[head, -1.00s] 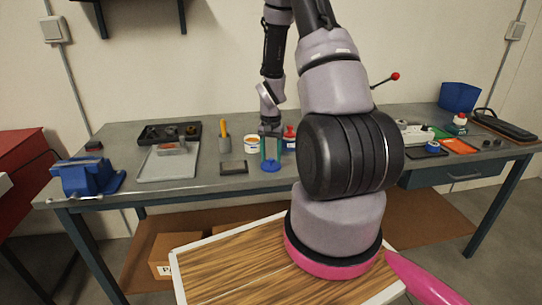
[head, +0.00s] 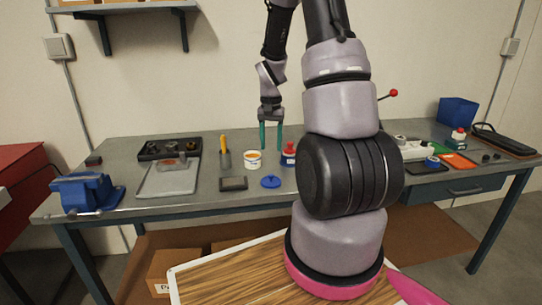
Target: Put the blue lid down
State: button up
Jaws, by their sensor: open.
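The blue lid (head: 271,182) lies flat on the grey workbench (head: 210,200), near its front edge. My gripper (head: 271,148) is open and empty, with its two green fingers pointing down. It hangs above and a little behind the lid, apart from it.
A dark flat block (head: 233,183) lies left of the lid. A white tub with orange contents (head: 252,159) and a red and blue bottle (head: 289,154) stand behind it. A grey cup with a yellow tool (head: 224,158), a grey tray (head: 168,178) and a blue vise (head: 86,193) are further left.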

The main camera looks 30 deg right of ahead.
jog(key=s+a+r+n+t, duration=0.1)
jog(key=s+a+r+t, duration=0.2)
jog(key=r, duration=0.6)
jog(key=s+a+r+t, duration=0.1)
jog(key=s+a+r, duration=0.3)
jog(key=r, duration=0.6)
jog(key=s+a+r+n+t+y, duration=0.1)
jog(key=s+a+r, duration=0.2)
jog(key=s, duration=0.3)
jog(key=s+a+r+n+t+y, duration=0.1)
jog(key=s+a+r+t, duration=0.1)
jog(key=s+r, duration=0.4)
jog(key=shift+s+a+r, duration=0.2)
jog(key=shift+s+a, duration=0.15)
jog(key=shift+a, duration=0.4)
